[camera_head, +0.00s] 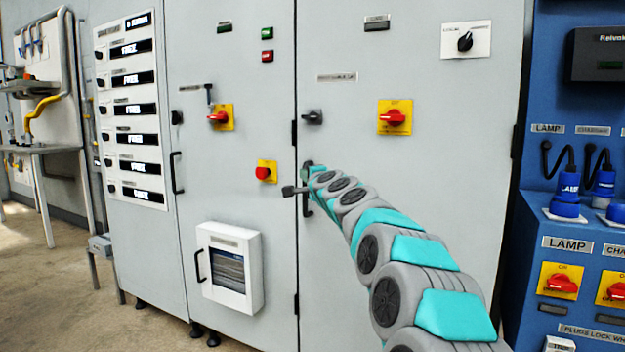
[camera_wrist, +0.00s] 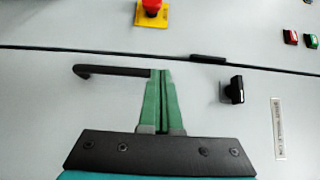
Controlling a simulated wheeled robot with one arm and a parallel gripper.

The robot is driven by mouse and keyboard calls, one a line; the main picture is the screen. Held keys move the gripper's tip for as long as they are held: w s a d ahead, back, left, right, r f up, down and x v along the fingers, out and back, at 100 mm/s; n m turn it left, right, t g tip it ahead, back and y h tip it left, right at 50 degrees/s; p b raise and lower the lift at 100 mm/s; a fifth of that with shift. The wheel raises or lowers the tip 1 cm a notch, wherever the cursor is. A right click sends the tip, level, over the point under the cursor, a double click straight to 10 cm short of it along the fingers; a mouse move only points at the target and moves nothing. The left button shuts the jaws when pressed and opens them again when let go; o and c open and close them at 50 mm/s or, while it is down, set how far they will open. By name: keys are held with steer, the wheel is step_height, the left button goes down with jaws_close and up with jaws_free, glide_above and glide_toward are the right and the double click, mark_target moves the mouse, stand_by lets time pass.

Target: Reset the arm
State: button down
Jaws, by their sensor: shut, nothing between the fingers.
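My arm (camera_head: 400,245) reaches from the lower right of the head view to the grey cabinet (camera_head: 440,150), its end near the door seam. My gripper (camera_wrist: 161,72) shows in the wrist view as two green fingers, side by side, shut and empty. The fingertips overlap the end of a black door handle (camera_wrist: 110,71) in that view; I cannot tell whether they touch it. In the head view the fingers are hard to make out and the handle (camera_head: 307,207) is partly hidden by my arm.
A black knob (camera_head: 313,117) sits just above the arm's end. A red emergency stop (camera_head: 264,173) and red rotary switches (camera_head: 220,117) are on the doors. A white box (camera_head: 230,267) juts out below. A blue panel (camera_head: 575,220) with plugs stands right. Floor is free at lower left.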

steer(key=s+a+f+n+g+y, duration=0.1)
steer(key=s+a+f+n+g, duration=0.15)
steer(key=s, duration=0.55)
steer(key=s+a+f+n+g+y, duration=0.15)
steer(key=s+f+n, duration=0.25)
steer(key=s, duration=0.5)
steer(key=s+d+f+n+g+h, duration=0.1)
steer(key=s+d+f+n+g, duration=0.15)
steer(key=s+f, duration=0.3)
steer(key=s+d+f+n+g+h, duration=0.1)
steer(key=s+f+g, duration=0.2)
steer(key=s+f, duration=0.3)
steer(key=s+d+f+n+g+h, duration=0.1)
steer(key=s+d+f, duration=0.5)
steer(key=s, duration=0.7)
steer(key=s+d+f+n+g+h, duration=0.1)
steer(key=s+d+f+g+h, duration=0.2)
steer(key=s, duration=1)
steer(key=s+d+f+n+g+h, duration=0.1)
steer(key=s+d+f+g+h, duration=0.2)
steer(key=s+d+f+g, duration=0.2)
steer(key=s+d+f, duration=0.3)
steer(key=s+d, duration=0.4)
steer(key=shift+s+d+f+n, duration=0.2)
steer(key=shift+s+f+n, duration=0.1)
steer(key=shift+s+n, duration=0.1)
